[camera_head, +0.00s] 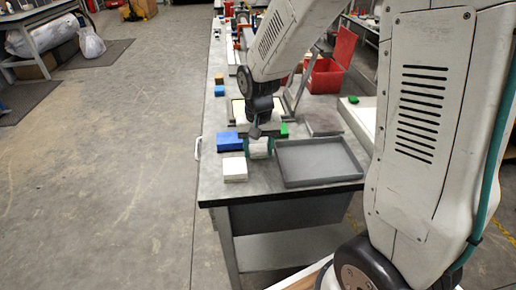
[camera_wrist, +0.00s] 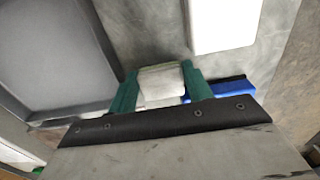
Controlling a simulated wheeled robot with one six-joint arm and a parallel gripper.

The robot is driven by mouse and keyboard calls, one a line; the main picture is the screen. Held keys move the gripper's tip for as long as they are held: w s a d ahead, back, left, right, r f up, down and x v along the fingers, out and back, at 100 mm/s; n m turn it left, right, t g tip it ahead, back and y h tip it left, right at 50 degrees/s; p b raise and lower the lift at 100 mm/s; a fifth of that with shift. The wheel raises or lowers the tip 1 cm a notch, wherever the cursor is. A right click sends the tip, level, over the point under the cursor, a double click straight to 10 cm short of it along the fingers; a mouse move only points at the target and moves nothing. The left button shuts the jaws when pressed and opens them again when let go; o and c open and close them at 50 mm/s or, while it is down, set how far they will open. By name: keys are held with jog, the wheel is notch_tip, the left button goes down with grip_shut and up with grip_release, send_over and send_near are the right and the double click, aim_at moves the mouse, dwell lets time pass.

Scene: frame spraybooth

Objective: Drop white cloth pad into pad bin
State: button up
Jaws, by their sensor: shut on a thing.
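My gripper (camera_head: 258,147) has teal fingers and is low over the near part of the grey workbench, between a blue block and a grey tray. It is shut on a whitish cloth pad (camera_wrist: 160,86), which shows between the two fingers in the wrist view. In the head view the pad is small and partly covered by the fingers; I cannot tell whether it touches the bench. A red bin (camera_head: 325,80) with a raised red lid stands farther back on the right. No label shows which container is the pad bin.
The empty grey tray (camera_head: 318,165) lies right of my gripper. A white block (camera_head: 235,169) is at front left, and the blue block (camera_head: 229,141) is at left. Open floor is left of the bench.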

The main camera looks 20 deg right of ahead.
jog(key=shift+f, duration=0.25)
jog(key=o, duration=0.6)
